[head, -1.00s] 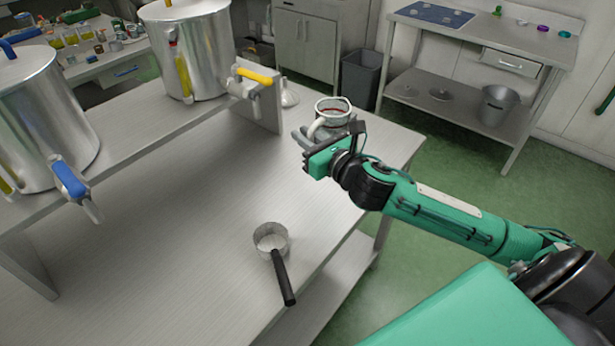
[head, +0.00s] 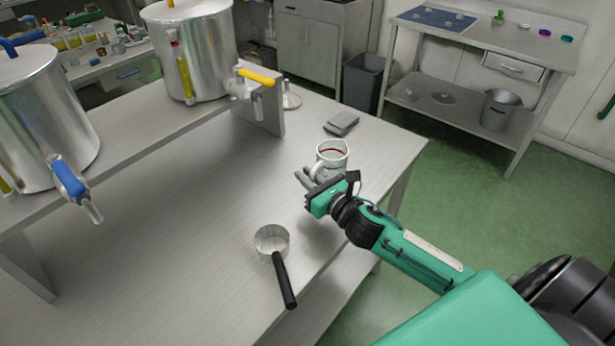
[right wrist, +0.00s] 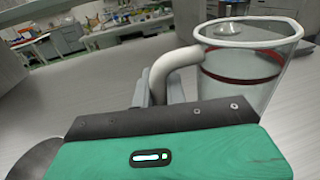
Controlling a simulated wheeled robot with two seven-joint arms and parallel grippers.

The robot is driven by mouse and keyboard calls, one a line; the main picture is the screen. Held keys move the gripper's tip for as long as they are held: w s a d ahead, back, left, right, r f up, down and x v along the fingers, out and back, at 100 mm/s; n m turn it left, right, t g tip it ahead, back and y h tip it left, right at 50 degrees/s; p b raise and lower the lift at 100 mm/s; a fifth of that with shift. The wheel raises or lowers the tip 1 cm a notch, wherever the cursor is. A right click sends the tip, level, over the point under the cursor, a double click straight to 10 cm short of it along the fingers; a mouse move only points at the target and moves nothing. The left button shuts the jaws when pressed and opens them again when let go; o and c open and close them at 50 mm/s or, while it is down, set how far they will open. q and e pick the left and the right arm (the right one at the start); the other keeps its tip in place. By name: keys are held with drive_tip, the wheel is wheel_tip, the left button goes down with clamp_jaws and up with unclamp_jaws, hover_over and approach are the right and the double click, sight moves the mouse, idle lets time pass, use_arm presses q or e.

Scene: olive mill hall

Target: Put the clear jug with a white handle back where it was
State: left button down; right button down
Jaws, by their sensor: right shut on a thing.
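The clear jug (head: 333,155) with a white handle stands out above the right part of the steel table (head: 200,235); a dark red line rings it. My right gripper (head: 309,182) is shut on its white handle. In the right wrist view the jug (right wrist: 245,80) is upright, with its handle (right wrist: 168,72) running down between the fingers. I cannot tell whether the jug's base touches the table. My left gripper is not in view.
A small pot (head: 271,242) with a black handle stands nearer the front. A grey flat object (head: 341,123) lies behind the jug. Two steel tanks with taps, one yellow (head: 255,77) and one blue (head: 69,178), stand on a raised shelf at left.

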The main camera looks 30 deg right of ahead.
drive_tip(key=shift+f, duration=0.2)
drive_tip(key=c, duration=1.4)
unclamp_jaws()
drive_tip(key=shift+c, duration=0.2)
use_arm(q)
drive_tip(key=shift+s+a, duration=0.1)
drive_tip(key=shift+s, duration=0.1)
use_arm(e)
drive_tip(key=shift+r, duration=0.1)
